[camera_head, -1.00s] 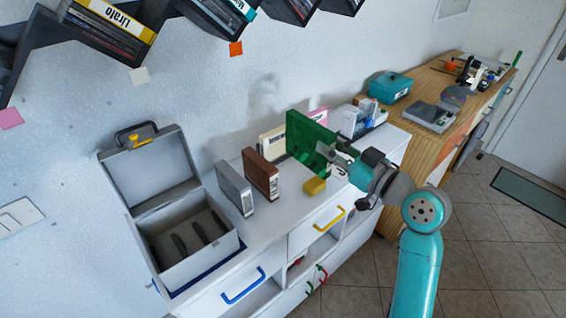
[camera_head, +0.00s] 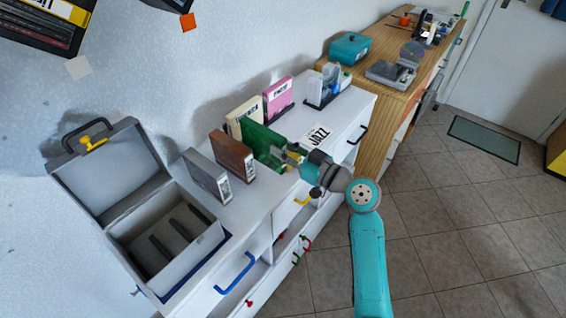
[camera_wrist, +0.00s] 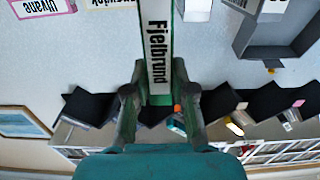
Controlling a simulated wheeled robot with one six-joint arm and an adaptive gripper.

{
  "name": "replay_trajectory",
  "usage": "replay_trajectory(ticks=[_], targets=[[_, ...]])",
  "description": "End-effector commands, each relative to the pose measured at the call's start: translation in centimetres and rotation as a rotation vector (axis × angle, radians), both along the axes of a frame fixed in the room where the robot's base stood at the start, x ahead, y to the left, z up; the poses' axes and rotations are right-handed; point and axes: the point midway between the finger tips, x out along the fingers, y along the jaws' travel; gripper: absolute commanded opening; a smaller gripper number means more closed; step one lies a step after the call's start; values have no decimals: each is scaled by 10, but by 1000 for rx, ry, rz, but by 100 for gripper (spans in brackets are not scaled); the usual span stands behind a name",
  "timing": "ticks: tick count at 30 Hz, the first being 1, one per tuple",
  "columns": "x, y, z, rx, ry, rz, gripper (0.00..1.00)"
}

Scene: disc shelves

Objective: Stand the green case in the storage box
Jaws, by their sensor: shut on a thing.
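My gripper (camera_head: 288,154) is shut on the green case (camera_head: 257,140), which is upright in front of a cream case. In the wrist view my gripper (camera_wrist: 160,105) has a finger on each side of the green case (camera_wrist: 158,50), and its white spine label reads "Fjelbrund". I cannot tell if the case touches the cabinet top. The storage box (camera_head: 196,262) is grey, stands at the left end of the white cabinet, and has its lid open. Dark dividers show inside, with no case among them. My gripper is to the right of the box.
A grey case (camera_head: 203,176) and a brown case (camera_head: 231,155) stand between the box and the green case. A cream case (camera_head: 243,117), a pink case (camera_head: 278,95) and a JAZZ card (camera_head: 317,136) are behind or right. Black shelves (camera_head: 45,28) hang above.

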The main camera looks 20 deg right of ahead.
Motion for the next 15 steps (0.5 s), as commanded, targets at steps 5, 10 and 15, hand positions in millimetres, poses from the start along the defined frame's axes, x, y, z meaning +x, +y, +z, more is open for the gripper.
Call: replay_trajectory(ticks=[5,10,15], targets=[[0,0,-17,0,0,0,0],[0,0,-34,2,3,-1,0],[0,0,-53,1,1,0,0]])
